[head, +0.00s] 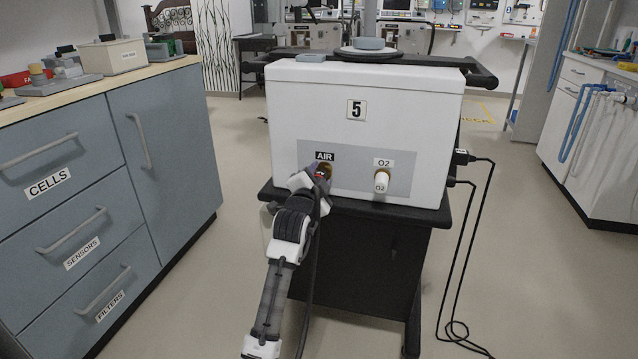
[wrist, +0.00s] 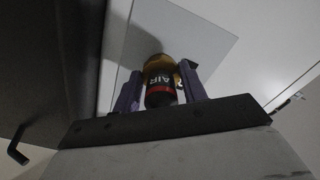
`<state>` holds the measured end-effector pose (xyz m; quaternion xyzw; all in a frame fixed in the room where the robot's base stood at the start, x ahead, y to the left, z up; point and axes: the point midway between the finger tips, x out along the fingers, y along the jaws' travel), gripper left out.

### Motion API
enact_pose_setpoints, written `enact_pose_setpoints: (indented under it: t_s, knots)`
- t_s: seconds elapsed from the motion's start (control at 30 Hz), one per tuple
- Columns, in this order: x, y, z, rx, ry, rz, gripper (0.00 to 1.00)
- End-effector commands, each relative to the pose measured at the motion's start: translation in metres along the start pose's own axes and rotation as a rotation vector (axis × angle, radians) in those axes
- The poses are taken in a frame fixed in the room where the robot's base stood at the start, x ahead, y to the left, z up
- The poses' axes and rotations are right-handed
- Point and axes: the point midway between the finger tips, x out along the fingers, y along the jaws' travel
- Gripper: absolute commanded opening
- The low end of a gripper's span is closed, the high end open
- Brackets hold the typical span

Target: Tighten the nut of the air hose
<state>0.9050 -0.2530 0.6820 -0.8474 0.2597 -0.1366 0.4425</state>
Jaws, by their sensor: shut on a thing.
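The ventilator (head: 365,110) is a white box marked 5 on a black cart. Its back panel has an AIR port at left and an O2 port (head: 382,181) at right with a white fitting. My gripper (head: 321,174) is at the AIR port, shut on the air hose nut. In the wrist view the nut (wrist: 158,78), brass with a black and red band lettered AIR, sits between the two purple fingers of my gripper (wrist: 159,93). A dark hose (head: 311,270) hangs down beside my arm. How far the nut is threaded cannot be seen.
A blue-grey cabinet (head: 165,150) with drawers labelled CELLS, SENSORS and FILTERS stands at left, with items on its top. Black cables (head: 470,250) hang at the cart's right. A white counter (head: 590,150) stands far right. Floor is open between them.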

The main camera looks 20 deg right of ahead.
Motion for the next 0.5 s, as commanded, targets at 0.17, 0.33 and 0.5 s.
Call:
enact_pose_setpoints:
  t_s: [0.17, 0.33, 0.5]
  knots:
    - [-0.0002, -0.0001, 0.0010, 0.147, 0.000, 0.000, 0.19]
    - [-0.0001, -0.0009, 0.0002, 0.259, 0.000, 0.000, 0.19]
    - [-0.0001, -0.0013, 0.0001, 0.335, 0.000, 0.000, 0.19]
